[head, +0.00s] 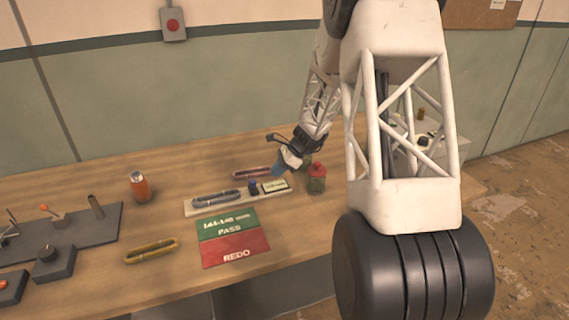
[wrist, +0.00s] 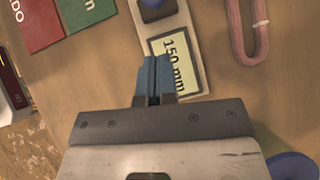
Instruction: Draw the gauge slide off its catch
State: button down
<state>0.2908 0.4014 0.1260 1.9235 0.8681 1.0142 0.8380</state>
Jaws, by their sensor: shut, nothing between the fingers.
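The gauge is a long pale plate (head: 190,211) on the wooden table, with a grey oblong link (head: 216,199) lying at its left part. A dark blue knob (head: 253,187), which looks like the slide, stands right of the link. Beside it is a pale readout (head: 275,185); in the wrist view the readout (wrist: 177,62) says 150 mm, and the knob (wrist: 152,8) is cut by the top edge. My gripper (head: 278,171) is shut and empty, its blue fingertips over the readout end; they also show in the wrist view (wrist: 153,62). I cannot tell their height. The catch is not discernible.
A pink link (head: 247,173) lies behind the gauge and a red-capped jar (head: 316,179) stands to its right. A green PASS and red REDO mat (head: 235,247) lies in front. A yellow link (head: 152,250), an orange can (head: 139,187) and a grey control panel (head: 75,232) are left.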

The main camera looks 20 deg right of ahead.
jog(key=a, duration=0.1)
jog(key=a+f, duration=0.2)
jog(key=shift+w+a, duration=0.3)
jog(key=shift+a, duration=0.1)
jog(key=shift+w+a+f, duration=0.1)
jog(key=shift+a+f, duration=0.05)
jog(key=shift+a, duration=0.6)
jog(key=shift+a, duration=0.75)
jog(key=shift+d, duration=0.75)
jog(key=d, duration=0.1)
jog(key=d+r, duration=0.1)
jog(key=d, duration=0.1)
jog(key=shift+s+r, duration=0.2)
jog(key=shift+s, duration=0.1)
jog(key=v, duration=0.9)
